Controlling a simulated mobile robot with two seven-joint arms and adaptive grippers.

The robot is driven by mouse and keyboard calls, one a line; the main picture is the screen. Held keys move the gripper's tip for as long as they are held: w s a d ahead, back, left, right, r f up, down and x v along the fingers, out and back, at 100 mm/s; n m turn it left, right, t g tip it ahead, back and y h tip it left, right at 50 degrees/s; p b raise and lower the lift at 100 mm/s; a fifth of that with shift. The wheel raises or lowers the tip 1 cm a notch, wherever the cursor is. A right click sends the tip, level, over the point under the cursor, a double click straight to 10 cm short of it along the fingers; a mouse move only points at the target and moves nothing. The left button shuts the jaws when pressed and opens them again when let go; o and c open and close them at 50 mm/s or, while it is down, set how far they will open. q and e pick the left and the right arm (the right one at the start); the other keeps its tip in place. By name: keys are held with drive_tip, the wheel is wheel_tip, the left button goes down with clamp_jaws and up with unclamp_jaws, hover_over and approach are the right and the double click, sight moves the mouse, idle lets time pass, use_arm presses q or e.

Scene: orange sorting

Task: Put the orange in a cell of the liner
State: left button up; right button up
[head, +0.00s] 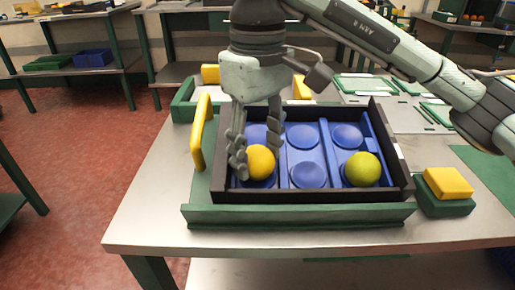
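The orange (261,163) is at the near-left cell of the blue liner (325,160), low in the dark crate. My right gripper (256,160) reaches down over it from above. One finger is at the orange's left side, and the other is behind its upper right edge. I cannot tell whether the fingers press on it or stand slightly apart. A yellow-green fruit (361,169) sits in the near-right cell. The near-middle cell (309,175), far-middle cell (302,136) and far-right cell (347,136) are empty. The far-left cell is partly hidden by my gripper. My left gripper is out of view.
The dark crate (310,196) stands on a green base (300,216) on a metal table (150,205). A yellow upright handle (201,133) rises at its left. A yellow block (448,183) on a green one is at the right. The table's left part is clear.

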sight(258, 149)
drive_tip(key=o, duration=0.3)
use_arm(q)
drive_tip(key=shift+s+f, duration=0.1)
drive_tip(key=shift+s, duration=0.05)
use_arm(e)
drive_tip(key=shift+o, duration=0.2)
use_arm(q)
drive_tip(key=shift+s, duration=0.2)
use_arm(e)
drive_tip(key=shift+r, duration=0.3)
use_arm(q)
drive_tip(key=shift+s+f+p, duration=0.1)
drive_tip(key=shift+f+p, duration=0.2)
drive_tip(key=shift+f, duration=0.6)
use_arm(e)
wheel_tip(258, 149, up, 12)
drive_tip(key=shift+f, duration=0.25)
